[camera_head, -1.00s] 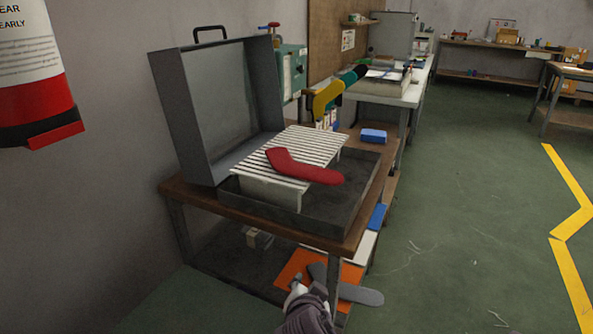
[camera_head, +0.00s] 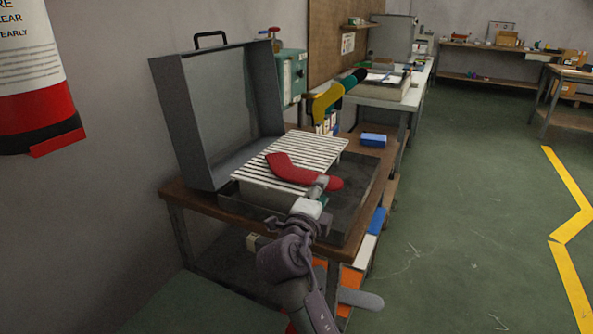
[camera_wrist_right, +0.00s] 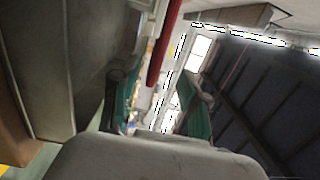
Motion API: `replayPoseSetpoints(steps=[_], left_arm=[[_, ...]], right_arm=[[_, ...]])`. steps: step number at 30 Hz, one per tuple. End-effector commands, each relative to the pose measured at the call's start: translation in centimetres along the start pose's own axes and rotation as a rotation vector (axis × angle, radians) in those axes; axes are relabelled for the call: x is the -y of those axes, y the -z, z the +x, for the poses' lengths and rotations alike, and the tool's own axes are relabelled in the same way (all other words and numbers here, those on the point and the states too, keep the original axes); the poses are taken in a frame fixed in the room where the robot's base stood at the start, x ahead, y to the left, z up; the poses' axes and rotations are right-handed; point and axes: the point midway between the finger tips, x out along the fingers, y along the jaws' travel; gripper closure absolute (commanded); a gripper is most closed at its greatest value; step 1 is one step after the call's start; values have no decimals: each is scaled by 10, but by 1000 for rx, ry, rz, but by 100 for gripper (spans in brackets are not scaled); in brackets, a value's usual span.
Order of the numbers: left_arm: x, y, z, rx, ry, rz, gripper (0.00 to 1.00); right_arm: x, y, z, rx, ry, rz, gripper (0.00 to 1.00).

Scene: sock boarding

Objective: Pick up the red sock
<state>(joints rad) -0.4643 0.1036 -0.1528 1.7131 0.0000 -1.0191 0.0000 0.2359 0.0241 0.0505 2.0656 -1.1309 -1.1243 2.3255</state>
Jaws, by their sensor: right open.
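The red sock (camera_head: 292,170) lies bent on a white slatted rack (camera_head: 262,176). Its right end reaches past the rack's edge over a dark tray (camera_head: 366,190). My right gripper (camera_head: 321,194) is at the front of that right end, with its fingers open. In the right wrist view, the sock shows as a thin red strip (camera_wrist_right: 166,40), seen edge-on, ahead of the gap between the green-padded fingers (camera_wrist_right: 160,100). I cannot tell whether the fingers touch it. My left gripper is not in view.
An open grey lid (camera_head: 226,105) stands behind the rack. The tray rests on a brown table (camera_head: 180,192). A blue box (camera_head: 373,140) and a yellow-green sock-shaped item (camera_head: 328,101) are farther back. Green floor (camera_head: 460,230) is clear at the right.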

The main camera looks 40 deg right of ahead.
Motion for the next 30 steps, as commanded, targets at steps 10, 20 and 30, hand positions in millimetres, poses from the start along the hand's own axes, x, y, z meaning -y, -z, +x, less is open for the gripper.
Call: replayPoseSetpoints(steps=[10,20,30], left_arm=[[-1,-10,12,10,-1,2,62],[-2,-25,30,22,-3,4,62],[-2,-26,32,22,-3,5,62]], right_arm=[[-1,-2,34,0,1,-5,55],[-5,-8,75,0,0,-2,55],[-6,-8,77,1,-2,-1,70]])
